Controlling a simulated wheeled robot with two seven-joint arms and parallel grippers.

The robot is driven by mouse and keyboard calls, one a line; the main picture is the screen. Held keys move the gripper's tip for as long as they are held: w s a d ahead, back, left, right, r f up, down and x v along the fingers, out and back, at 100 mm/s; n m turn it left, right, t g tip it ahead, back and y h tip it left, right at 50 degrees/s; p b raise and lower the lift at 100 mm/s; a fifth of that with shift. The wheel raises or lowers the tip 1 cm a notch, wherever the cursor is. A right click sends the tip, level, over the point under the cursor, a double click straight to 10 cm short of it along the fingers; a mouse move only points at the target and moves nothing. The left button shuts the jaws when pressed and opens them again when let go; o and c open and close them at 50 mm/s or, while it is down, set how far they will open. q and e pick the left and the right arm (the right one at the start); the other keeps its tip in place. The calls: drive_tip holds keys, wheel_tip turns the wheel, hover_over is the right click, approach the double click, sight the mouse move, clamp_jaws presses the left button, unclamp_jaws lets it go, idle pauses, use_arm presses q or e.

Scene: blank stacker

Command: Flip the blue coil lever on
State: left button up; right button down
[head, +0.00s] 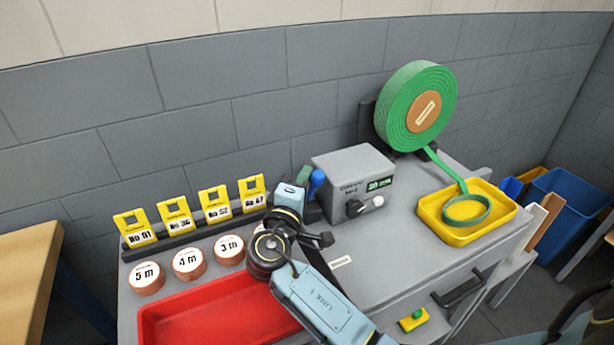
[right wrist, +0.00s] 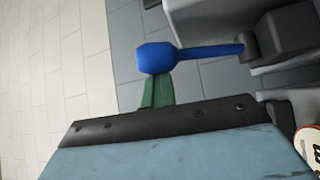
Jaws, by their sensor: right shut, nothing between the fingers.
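The blue coil lever (head: 317,182) stands at the left side of the grey control box (head: 352,178), its rounded knob up. My right gripper (head: 290,195) is just left of the blue lever in the head view, shut and empty. My left gripper is out of view.
A red tray (head: 160,325) lies at the front left. Copper coils (head: 187,262) and yellow numbered tags (head: 216,203) stand behind it. A green roll (head: 410,105) feeds a strip into a yellow tray (head: 508,210) at the right. The bench right of my arm is mostly clear.

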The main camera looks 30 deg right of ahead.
drive_tip(key=shift+s+d+f, duration=0.15)
drive_tip(key=shift+f, duration=0.3)
drive_tip(key=shift+s+d+f, duration=0.1)
drive_tip(key=shift+d+f, duration=0.05)
drive_tip(key=shift+f, duration=0.3)
drive_tip(key=r+v, duration=0.1)
drive_tip(key=v, duration=1.1)
drive_tip(key=shift+s+a, duration=0.25)
drive_tip(key=shift+s, duration=0.1)
